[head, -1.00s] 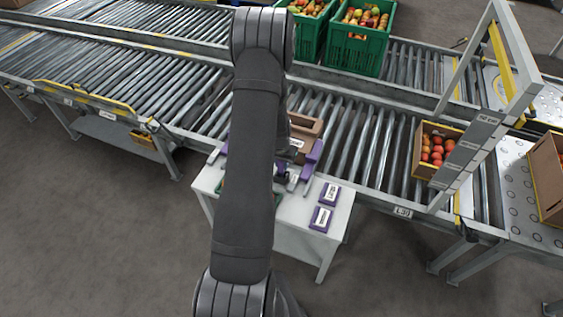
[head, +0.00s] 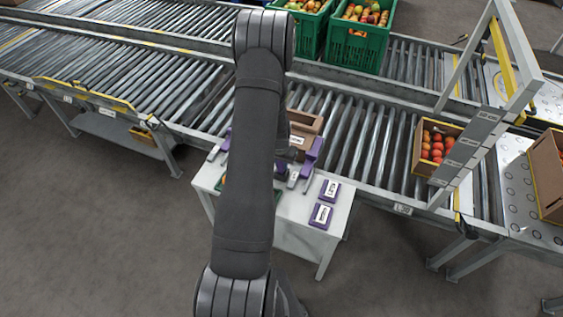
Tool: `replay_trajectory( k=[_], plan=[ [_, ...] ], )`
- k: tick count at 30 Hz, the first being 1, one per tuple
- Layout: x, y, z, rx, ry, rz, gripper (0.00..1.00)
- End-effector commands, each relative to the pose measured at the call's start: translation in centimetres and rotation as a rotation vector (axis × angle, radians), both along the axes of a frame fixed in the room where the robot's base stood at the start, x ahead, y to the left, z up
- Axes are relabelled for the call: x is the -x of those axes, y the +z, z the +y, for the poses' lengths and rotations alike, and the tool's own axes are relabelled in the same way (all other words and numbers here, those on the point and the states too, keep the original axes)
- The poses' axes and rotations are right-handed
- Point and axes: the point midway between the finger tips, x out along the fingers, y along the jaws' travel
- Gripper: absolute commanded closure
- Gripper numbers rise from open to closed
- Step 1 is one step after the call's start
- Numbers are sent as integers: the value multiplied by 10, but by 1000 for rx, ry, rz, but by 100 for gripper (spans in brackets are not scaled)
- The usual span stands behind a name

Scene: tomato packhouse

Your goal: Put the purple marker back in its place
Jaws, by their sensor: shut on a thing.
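My gripper (head: 288,167) is low over the small white table, mostly hidden behind my own arm. It is shut on a small purple thing (head: 280,168), which I take to be the purple marker; its shape and fingertip contact are too small and covered to tell. Beside it on the right stands a purple-and-grey piece (head: 315,149). Two purple blocks with white labels, one behind (head: 330,190) and one in front (head: 321,215), lie on the right part of the white table (head: 322,241). Any marked place for the marker cannot be made out.
A brown open box (head: 305,122) stands behind the gripper, by the roller conveyor (head: 360,150). A crate of tomatoes (head: 421,158) sits on the conveyor at right. Green crates (head: 354,54) of tomatoes stand at the back. The table's right front corner is clear.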

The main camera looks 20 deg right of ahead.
Motion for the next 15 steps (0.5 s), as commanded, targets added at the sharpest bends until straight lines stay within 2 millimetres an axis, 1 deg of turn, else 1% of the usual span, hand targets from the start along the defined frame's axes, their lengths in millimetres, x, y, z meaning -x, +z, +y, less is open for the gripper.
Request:
replay_trajectory(
  k=[15],
  plan=[
    [0, -10, 0, 0, 0, 0, 100]
  ],
)
